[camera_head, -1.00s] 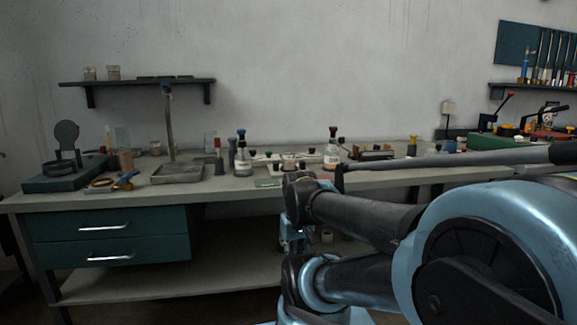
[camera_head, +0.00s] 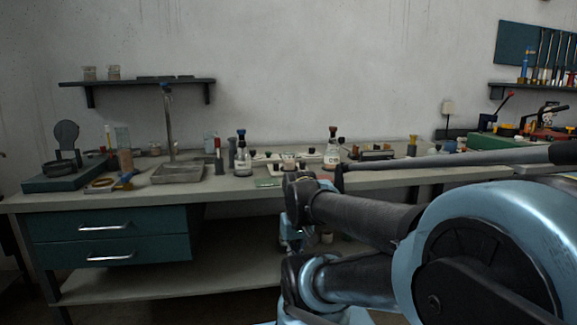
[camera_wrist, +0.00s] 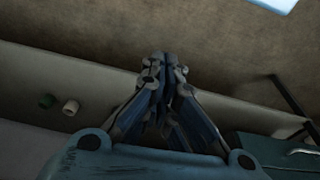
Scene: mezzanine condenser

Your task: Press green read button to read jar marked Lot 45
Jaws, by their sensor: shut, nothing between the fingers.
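No green read button and no jar with a readable Lot 45 mark can be made out; labels are too small to read. A dark-stoppered flask with a white label (camera_head: 332,152) stands on the bench, and a blue-topped bottle (camera_head: 242,157) stands left of it. A small device with several dark knobs (camera_head: 290,161) lies between them, partly hidden by my arm. In the wrist view my gripper (camera_wrist: 165,62) is shut and empty. It is in front of the bench's lower shelf and clear of the objects on the bench top.
The workbench (camera_head: 235,187) has teal drawers (camera_head: 110,235) at left and a lower shelf (camera_head: 170,272). A metal tray on a stand (camera_head: 178,174) and a green-based instrument (camera_head: 62,177) stand at left. Two small cylinders (camera_wrist: 58,104) show in the wrist view.

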